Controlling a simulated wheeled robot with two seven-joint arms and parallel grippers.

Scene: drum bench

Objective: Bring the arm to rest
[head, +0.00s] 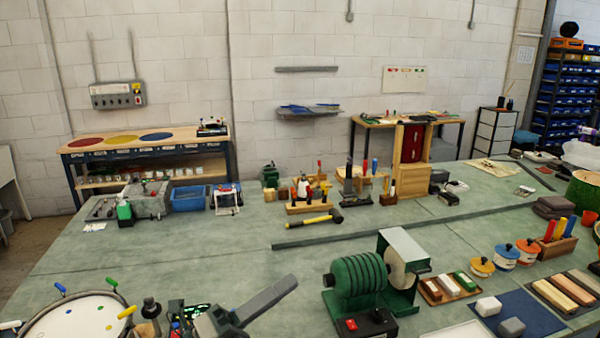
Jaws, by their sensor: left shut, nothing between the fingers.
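My left gripper (284,287) is at the bottom centre of the head view, pointing up and to the right over the green bench (200,255). Its fingers are shut with nothing between them. It is between the drum (72,318) on the left and the green ribbed machine (357,283) on the right, apart from that machine. The rest of the arm is mostly cut off by the bottom edge. My right gripper is not in view.
A small dark device with green lights (186,314) shows close to my left gripper. Blocks, pots and trays crowd the right. The bench is clear left of centre.

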